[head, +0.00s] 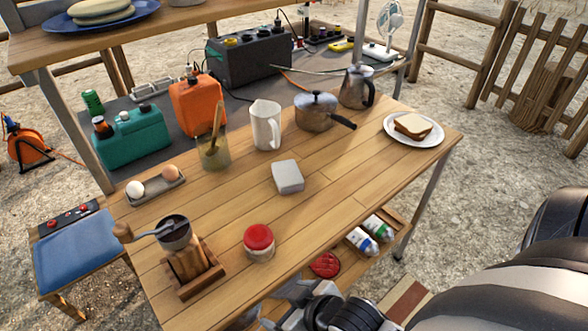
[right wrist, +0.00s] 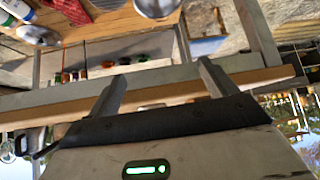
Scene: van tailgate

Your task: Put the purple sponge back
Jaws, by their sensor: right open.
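I see no purple sponge in either view. A pale grey-white block (head: 287,177) lies flat on the middle of the wooden table (head: 335,190); its colour does not read as purple. My right gripper (head: 284,306) is at the table's front edge in the head view, right of and nearer than the red-lidded jar (head: 259,241). In the right wrist view, the fingers of my right gripper (right wrist: 162,84) are apart with nothing between them. My left gripper is not in view.
A coffee grinder (head: 178,240), egg tray (head: 156,188), tool jar (head: 214,152), white jug (head: 266,125), lidded pot (head: 317,112), metal kettle (head: 357,88) and sandwich plate (head: 396,138) stand around the table. Bottles (head: 370,234) lie on a lower shelf. The table's right front is clear.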

